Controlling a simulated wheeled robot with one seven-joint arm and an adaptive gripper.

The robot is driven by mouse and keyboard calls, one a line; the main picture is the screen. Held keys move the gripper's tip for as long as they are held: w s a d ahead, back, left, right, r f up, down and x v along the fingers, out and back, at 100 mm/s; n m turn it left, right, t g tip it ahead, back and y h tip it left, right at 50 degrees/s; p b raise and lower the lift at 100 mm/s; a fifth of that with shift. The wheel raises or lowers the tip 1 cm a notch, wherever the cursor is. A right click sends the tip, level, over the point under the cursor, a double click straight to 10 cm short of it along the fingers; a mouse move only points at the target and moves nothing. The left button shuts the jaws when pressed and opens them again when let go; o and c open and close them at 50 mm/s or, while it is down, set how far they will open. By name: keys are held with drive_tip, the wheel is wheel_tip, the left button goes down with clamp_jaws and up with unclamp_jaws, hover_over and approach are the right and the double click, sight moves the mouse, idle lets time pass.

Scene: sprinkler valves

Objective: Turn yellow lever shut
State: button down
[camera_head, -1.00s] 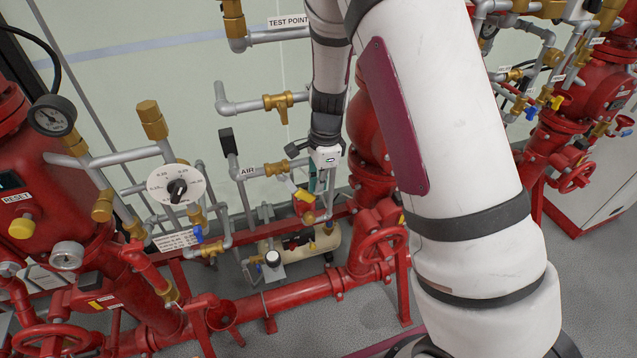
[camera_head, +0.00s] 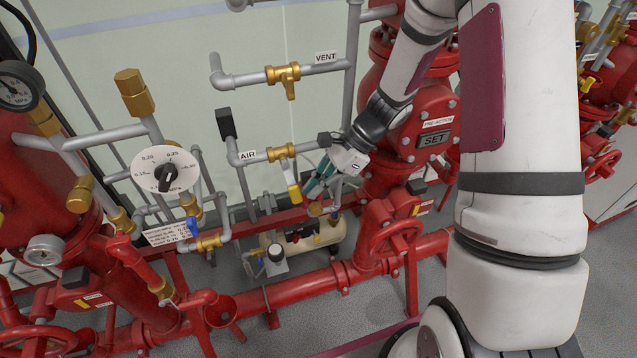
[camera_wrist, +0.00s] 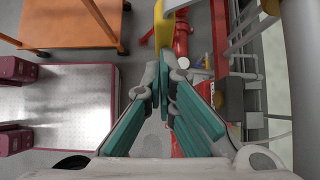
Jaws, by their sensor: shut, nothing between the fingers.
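The yellow lever (camera_head: 294,193) hangs steeply down from a brass valve (camera_head: 283,152) on the grey pipe marked AIR. Its upper part looks pale and its lower end is yellow. My gripper (camera_head: 312,190) has teal fingers and is just right of the lever's lower end, pointing down and left. In the wrist view my gripper (camera_wrist: 167,62) is shut and empty, with its fingertips close together. A yellow piece, apparently the lever (camera_wrist: 168,25), shows just beyond the tips at the top. Whether the fingers touch it, I cannot tell.
A red PRE-ACTION valve body (camera_head: 435,125) and a red handwheel (camera_head: 395,238) stand right of my gripper. A white dial (camera_head: 166,170) and blue-handled valve (camera_head: 193,228) are to the left. A small compressor tank (camera_head: 325,237) sits below. Red pipes run along the floor.

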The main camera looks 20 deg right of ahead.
drive_tip(key=shift+a+f, duration=0.2)
drive_tip(key=shift+a, duration=0.3)
idle(0.4)
drive_tip(key=v, duration=0.7)
drive_tip(key=s+r+n+t+h, duration=0.5)
drive_tip(key=s+r+n+h, duration=0.3)
drive_tip(key=s+r+n, duration=1)
drive_tip(key=v, duration=0.4)
drive_tip(key=shift+s, duration=0.3)
